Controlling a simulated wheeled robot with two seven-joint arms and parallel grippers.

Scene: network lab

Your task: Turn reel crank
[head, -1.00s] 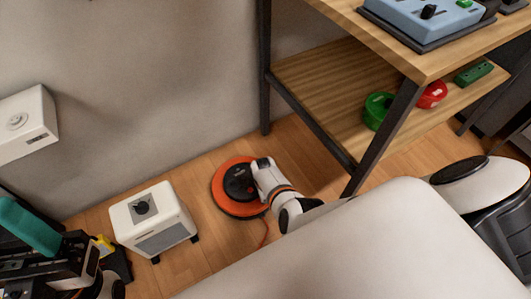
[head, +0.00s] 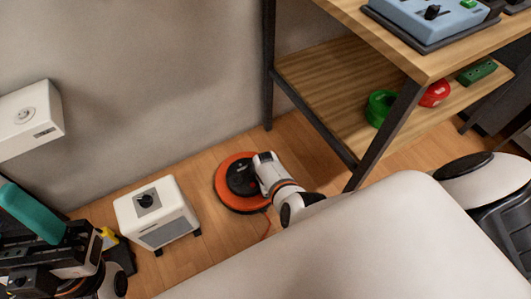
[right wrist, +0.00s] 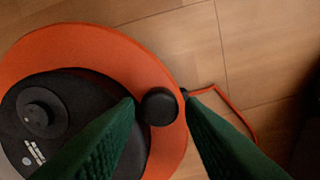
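The cable reel (head: 222,189) lies flat on the wooden floor, an orange disc with a black hub (head: 240,178). In the right wrist view, the orange rim (right wrist: 60,45), black hub plate (right wrist: 75,95) and a black crank knob (right wrist: 160,107) show. My right gripper (right wrist: 160,102) has its green fingers on either side of the knob, with a thin gap seeming to show at each side. In the head view, my right wrist hides the fingers and knob. My left gripper (head: 32,212) is at the lower left, away from the reel; only one teal finger shows clearly.
A white box (head: 155,213) with a black dial stands left of the reel. A wood shelf unit (head: 330,85) with a dark frame stands to the right, its leg near my right arm. An orange cord (right wrist: 235,110) runs from the reel. A white wall box (head: 28,122) hangs at left.

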